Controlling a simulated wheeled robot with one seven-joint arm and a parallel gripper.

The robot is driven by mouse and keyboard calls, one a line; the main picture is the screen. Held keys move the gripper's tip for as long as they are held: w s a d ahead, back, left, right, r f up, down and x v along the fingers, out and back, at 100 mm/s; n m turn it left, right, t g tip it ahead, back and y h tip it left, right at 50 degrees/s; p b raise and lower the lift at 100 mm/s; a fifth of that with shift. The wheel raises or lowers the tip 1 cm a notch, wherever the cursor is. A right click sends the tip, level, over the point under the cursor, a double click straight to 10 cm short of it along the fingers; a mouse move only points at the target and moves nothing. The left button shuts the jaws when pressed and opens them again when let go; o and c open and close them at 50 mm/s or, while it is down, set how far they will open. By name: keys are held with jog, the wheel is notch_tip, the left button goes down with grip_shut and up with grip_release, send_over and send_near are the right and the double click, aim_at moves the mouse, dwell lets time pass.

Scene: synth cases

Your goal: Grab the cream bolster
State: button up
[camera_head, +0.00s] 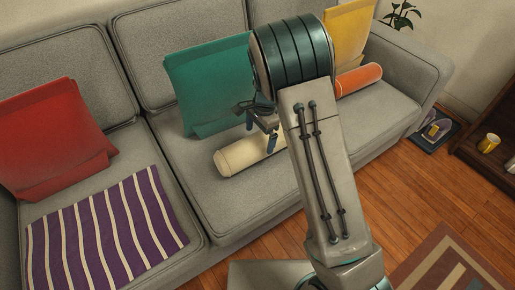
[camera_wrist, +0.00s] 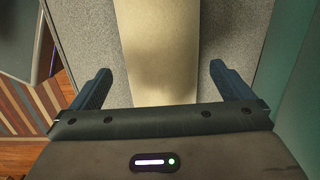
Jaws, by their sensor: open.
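The cream bolster (camera_head: 238,157) lies on the grey sofa's middle seat, in front of the teal cushion. My arm hides its right part in the head view. My gripper (camera_head: 258,128) is close above the bolster. In the wrist view the bolster (camera_wrist: 158,50) runs from the top edge down between the two fingers of my gripper (camera_wrist: 160,84). The fingers are apart, one on each side of it, with a gap to each. I cannot tell how far down the fingers reach beside it.
The teal cushion (camera_head: 208,85) stands behind the bolster. A red cushion (camera_head: 52,140) and a striped purple blanket (camera_head: 105,232) are on the left seat. An orange bolster (camera_head: 358,79) and a yellow cushion (camera_head: 350,35) are at right. Wooden floor (camera_head: 400,195) lies in front.

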jog(key=f+b, duration=0.1)
jog(key=f, duration=0.1)
jog(key=a+f+b, duration=0.1)
jog(key=f, duration=0.2)
jog(key=shift+s+b, duration=0.15)
jog(key=shift+b, duration=0.2)
jog(key=c, duration=1.2)
jog(key=shift+o, duration=0.2)
jog(key=shift+r, duration=0.1)
